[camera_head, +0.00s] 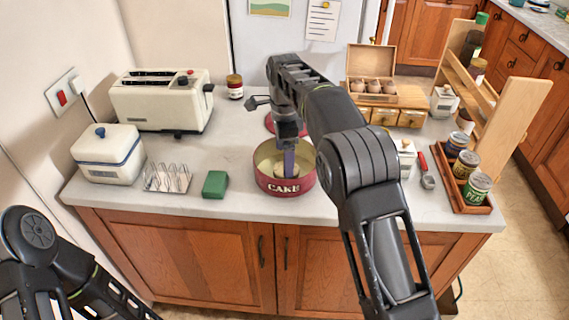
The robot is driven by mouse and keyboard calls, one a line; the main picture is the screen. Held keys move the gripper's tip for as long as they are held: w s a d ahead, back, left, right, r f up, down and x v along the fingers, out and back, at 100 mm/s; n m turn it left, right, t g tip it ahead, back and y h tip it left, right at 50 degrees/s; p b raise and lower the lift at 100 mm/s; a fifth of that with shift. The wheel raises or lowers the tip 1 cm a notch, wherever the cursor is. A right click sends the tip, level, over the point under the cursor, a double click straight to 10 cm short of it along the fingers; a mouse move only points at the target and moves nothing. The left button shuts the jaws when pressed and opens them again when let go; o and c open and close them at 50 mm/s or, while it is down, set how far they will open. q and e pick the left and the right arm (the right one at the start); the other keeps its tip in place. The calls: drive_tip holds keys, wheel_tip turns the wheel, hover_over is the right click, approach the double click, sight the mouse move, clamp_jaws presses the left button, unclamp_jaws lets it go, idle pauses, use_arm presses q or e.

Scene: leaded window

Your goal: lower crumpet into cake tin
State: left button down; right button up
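The round red cake tin (285,188), lettered CAKE, stands open near the counter's front edge with a cream inside. My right gripper (289,170) points down into the tin from above. A pale round shape, probably the crumpet (279,168), shows low inside the tin at the fingertips. I cannot tell whether it touches the tin's floor or is held, as the fingers and tin wall hide most of it. My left arm is at the lower left, off the counter, and its gripper is out of view.
A cream toaster (162,102), white butter dish (108,155), toast rack (168,178) and green block (215,184) stand left of the tin. A wooden egg box (370,70) is behind, and a tray of cans (463,190) is at right. A red round thing lies partly hidden behind the tin.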

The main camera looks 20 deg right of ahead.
wheel_tip(320, 180, up, 4)
drive_tip(key=shift+f+p, duration=0.25)
drive_tip(key=shift+p, duration=0.7)
drive_tip(key=shift+r+p, duration=0.4)
drive_tip(key=shift+f, duration=0.1)
